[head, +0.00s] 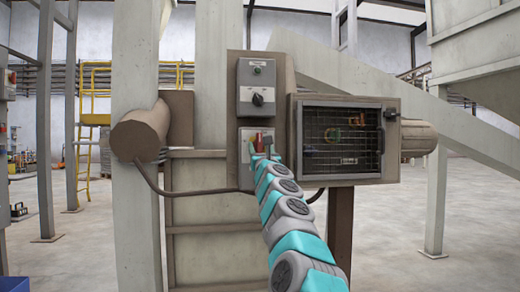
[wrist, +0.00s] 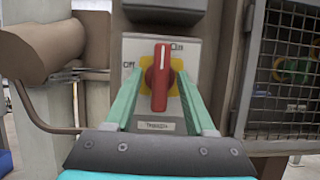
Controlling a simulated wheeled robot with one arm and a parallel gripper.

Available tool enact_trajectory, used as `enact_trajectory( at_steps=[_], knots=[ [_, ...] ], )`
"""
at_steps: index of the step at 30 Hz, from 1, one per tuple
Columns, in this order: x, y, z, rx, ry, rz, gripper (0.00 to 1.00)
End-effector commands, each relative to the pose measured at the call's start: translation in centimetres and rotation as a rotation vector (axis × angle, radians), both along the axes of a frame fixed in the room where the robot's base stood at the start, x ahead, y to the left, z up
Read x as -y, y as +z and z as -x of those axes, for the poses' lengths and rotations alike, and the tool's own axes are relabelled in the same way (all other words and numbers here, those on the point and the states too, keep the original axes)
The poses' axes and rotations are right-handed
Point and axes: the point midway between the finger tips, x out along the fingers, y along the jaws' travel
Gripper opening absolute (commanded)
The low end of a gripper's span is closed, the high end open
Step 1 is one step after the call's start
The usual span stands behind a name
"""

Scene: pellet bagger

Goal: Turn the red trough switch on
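The red trough switch (wrist: 160,78) is a red knob on a yellow plate (wrist: 148,84), set in a grey panel (wrist: 190,52). "Off" is printed to its left, "On" at its upper right, and a label below seems to read "Trough". The knob stands about upright, its white line at the top. My gripper (wrist: 160,85) is open, with one green finger on each side of the knob. I cannot tell whether either finger touches it. In the head view my gripper (head: 263,157) is at the lower panel and partly hides the red switch (head: 258,144).
A grey box with a black knob (head: 257,97) is mounted just above. A mesh-fronted cabinet (head: 340,138) stands close on the right. A brown cylinder (head: 137,134) sticks out on the left, with a cable (head: 190,194) hanging below it.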

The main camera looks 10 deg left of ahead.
Motion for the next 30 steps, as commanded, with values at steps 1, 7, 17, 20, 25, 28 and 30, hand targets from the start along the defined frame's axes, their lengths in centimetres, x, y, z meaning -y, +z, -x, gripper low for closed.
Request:
enact_trajectory(
  at_steps=[1, 7, 17, 20, 25, 28, 30],
  knots=[
    [0.0, 0.0, 0.0, 0.0, 0.0, 0.0, 0.55],
    [0.1, -0.3, 0.5, 0.001, 0.0, 0.0, 0.55],
    [0.9, -1.7, 3.1, 0.001, 0.001, -0.004, 0.55],
    [1.1, -1.9, 4.0, 0.002, 0.001, -0.004, 0.55],
    [1.4, -2.6, 5.2, 0.001, 0.002, -0.004, 0.55],
    [1.6, -2.7, 6.0, 0.003, 0.002, -0.004, 0.55],
    [1.7, -2.8, 6.4, 0.002, 0.003, -0.003, 0.55]
  ],
)
